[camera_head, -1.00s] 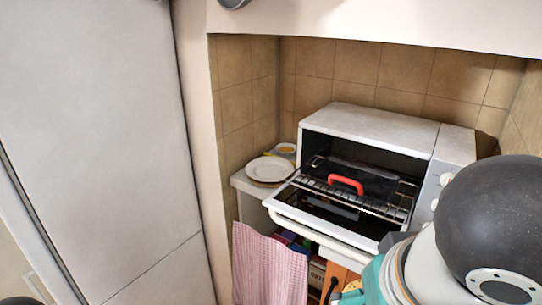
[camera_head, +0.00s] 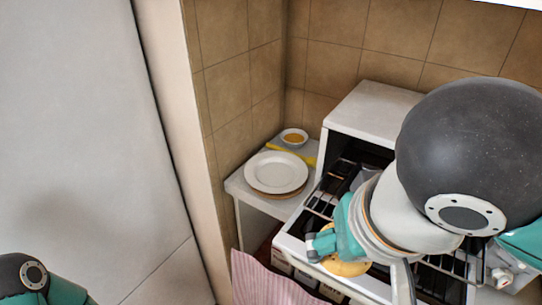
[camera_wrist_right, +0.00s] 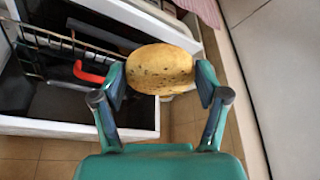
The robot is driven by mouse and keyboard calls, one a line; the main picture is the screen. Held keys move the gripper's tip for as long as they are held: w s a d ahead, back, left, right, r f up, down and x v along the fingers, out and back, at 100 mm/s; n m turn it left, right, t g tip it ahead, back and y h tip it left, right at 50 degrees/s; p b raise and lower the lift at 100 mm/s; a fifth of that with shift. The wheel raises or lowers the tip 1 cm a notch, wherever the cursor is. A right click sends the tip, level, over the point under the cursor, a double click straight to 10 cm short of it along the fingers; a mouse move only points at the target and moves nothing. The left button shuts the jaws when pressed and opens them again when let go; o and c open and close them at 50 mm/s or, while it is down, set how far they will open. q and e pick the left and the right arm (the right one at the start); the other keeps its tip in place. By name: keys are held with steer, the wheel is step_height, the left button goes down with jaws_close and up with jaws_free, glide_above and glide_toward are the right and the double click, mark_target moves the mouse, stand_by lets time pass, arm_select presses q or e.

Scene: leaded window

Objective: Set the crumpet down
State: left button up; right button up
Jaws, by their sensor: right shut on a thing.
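The crumpet (camera_wrist_right: 160,68) is round, golden and speckled. My right gripper (camera_wrist_right: 161,84) is shut on it, with one finger on each side. In the head view the crumpet (camera_head: 346,264) is partly hidden by the teal gripper (camera_head: 325,246), held near the open oven's front edge. A white plate (camera_head: 276,171) lies on the small counter left of the oven, with a brown-rimmed round thing under it. The plate's middle is empty, and the crumpet is apart from it. My left gripper is out of view; only part of that arm shows at bottom left.
The white oven (camera_head: 370,118) has its door down and wire rack showing; a red handle (camera_wrist_right: 90,72) sits there. A small bowl with orange contents (camera_head: 294,138) and a yellow utensil (camera_head: 288,153) lie behind the plate.

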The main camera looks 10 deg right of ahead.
steer(key=shift+s+d, duration=0.15)
steer(key=shift+d, duration=0.05)
steer(key=shift+r, duration=0.1)
